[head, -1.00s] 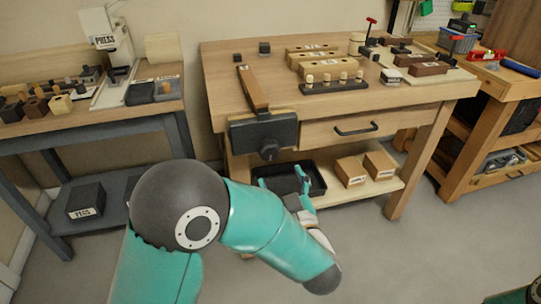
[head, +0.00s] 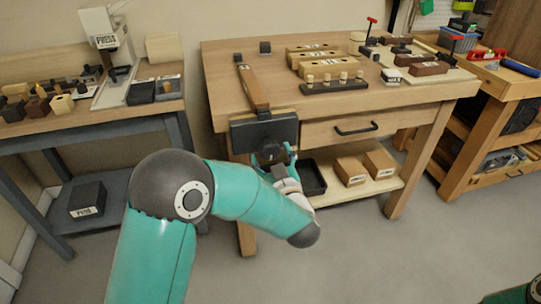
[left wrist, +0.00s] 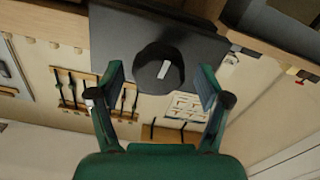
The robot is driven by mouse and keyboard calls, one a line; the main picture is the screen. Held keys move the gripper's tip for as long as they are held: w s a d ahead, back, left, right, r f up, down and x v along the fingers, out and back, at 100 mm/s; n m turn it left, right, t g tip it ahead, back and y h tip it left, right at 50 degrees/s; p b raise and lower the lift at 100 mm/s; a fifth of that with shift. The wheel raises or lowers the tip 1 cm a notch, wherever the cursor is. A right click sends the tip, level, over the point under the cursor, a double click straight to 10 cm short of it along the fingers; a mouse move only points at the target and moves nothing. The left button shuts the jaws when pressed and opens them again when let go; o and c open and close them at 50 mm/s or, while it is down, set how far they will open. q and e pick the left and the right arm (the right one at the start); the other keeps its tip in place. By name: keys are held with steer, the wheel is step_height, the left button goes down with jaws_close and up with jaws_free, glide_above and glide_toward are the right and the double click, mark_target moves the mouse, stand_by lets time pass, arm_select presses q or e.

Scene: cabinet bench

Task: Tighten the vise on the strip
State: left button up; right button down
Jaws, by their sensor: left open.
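The dark vise (head: 263,133) is fixed to the front left of the wooden bench. The wooden strip (head: 254,90) stands at its jaws and runs back over the bench top. In the left wrist view the vise's round dark knob (left wrist: 157,70) carries a pale mark on its face. My left gripper (head: 271,157) is at the knob, partly hidden by its own arm in the head view. In the left wrist view its open teal fingers (left wrist: 160,80) stand on either side of the knob, with gaps showing. My right gripper is not in view.
A drawer with a black handle (head: 356,129) is right of the vise. A black tray (head: 312,178) and boxes (head: 351,171) sit on the lower shelf. Wooden blocks (head: 322,59) and a peg rack (head: 334,87) stand on the bench top. The floor in front is clear.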

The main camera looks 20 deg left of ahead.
arm_select(q)
steer(key=c, duration=1)
steer(key=shift+m+p, duration=0.5)
steer(key=shift+m, duration=0.1)
steer(key=shift+p, duration=0.3)
steer(key=shift+m, duration=0.5)
